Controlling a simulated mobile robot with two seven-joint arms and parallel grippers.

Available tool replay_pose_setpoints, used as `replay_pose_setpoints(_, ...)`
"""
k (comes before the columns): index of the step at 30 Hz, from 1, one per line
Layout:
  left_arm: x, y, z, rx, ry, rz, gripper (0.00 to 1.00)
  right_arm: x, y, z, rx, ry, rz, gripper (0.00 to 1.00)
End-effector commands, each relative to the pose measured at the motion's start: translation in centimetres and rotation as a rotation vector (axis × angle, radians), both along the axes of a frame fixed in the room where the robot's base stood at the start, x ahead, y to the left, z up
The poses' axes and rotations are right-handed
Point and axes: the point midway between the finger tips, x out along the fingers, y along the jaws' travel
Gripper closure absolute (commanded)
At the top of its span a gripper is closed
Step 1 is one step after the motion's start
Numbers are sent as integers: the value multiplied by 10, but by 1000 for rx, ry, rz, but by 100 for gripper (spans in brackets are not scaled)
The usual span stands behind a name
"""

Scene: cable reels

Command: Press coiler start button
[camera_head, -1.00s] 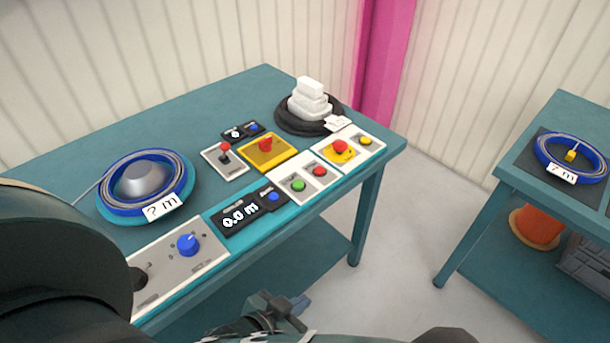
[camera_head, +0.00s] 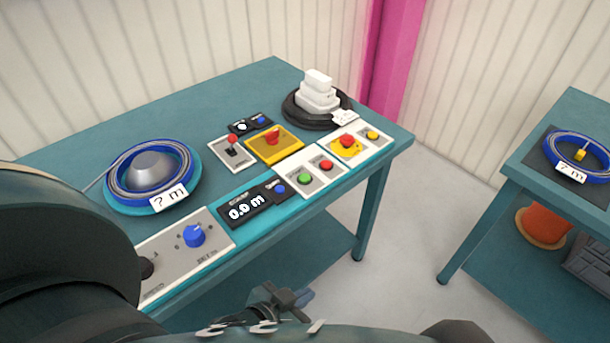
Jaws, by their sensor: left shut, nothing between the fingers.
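A white panel at the front right edge of the teal table holds a green button (camera_head: 305,179) and a red button (camera_head: 326,165), side by side. Which one is labelled start is too small to read. The green one is uncovered and in plain sight. My left gripper (camera_head: 300,298) is at the bottom middle, in front of the table and apart from the panel. It is shut and empty, partly hidden by my own arm. My right gripper is not in view.
Left of the buttons are a "0.0 m" display (camera_head: 247,206) and a panel with a blue knob (camera_head: 193,236). A blue cable coil (camera_head: 150,180) lies behind. A yellow emergency-stop box (camera_head: 346,147) sits right. A second table (camera_head: 520,170) stands right, across a floor gap.

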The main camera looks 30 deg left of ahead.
Motion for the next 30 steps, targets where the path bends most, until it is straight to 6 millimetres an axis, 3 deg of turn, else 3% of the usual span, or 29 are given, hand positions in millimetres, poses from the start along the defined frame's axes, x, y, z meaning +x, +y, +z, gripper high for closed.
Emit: replay_pose_setpoints(30,1,0,1,0,-2,0,100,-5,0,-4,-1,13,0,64)
